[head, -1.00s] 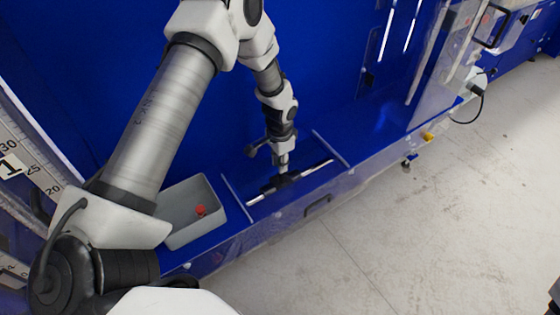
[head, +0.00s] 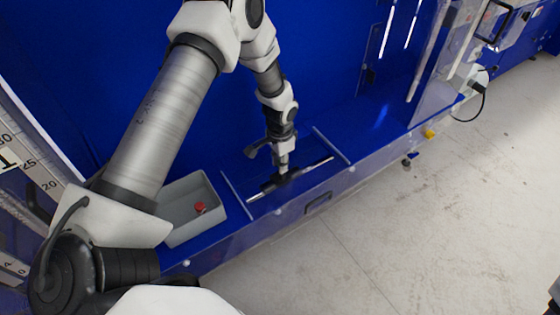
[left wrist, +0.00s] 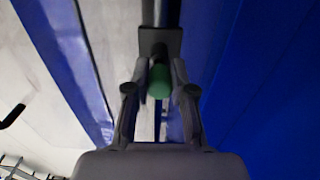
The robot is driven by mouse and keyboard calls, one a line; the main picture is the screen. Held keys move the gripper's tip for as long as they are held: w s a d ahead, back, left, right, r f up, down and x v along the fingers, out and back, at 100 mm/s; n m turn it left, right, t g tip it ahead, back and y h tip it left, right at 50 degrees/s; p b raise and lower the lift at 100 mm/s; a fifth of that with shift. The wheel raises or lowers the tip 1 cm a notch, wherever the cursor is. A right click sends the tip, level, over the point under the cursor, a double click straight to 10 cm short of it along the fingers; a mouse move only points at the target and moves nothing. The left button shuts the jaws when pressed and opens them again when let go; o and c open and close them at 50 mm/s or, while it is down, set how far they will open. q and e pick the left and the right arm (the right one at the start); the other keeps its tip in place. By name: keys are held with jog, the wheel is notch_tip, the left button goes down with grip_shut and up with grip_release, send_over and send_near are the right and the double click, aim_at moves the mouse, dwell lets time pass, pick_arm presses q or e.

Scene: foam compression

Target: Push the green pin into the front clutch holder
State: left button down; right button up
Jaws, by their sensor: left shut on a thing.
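The green pin (left wrist: 159,80) shows in the left wrist view, upper middle, between the fingertips of my left gripper (left wrist: 160,75), which is shut on it. The pin's far end meets or overlaps a dark block (left wrist: 160,42), apparently the clutch holder; how deep it sits in it is hidden. In the head view my left gripper (head: 283,172) points down at the dark holder on a rod (head: 318,163). The pin cannot be made out there. My right gripper is not in view.
A grey bin (head: 182,232) with a red round thing (head: 200,208) inside stands left of the holder. Two pale strips flank the holder on the blue bench (head: 372,140). A blue wall rises behind, and the floor is open to the right.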

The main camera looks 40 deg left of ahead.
pick_arm(q)
jog(key=shift+f+b, duration=0.35)
jog(key=shift+f, duration=0.35)
jog(key=c, duration=0.9)
grip_release()
jog(key=shift+r+p, duration=2.55)
jog(key=shift+r, duration=0.45)
notch_tip(320, 180, up, 12)
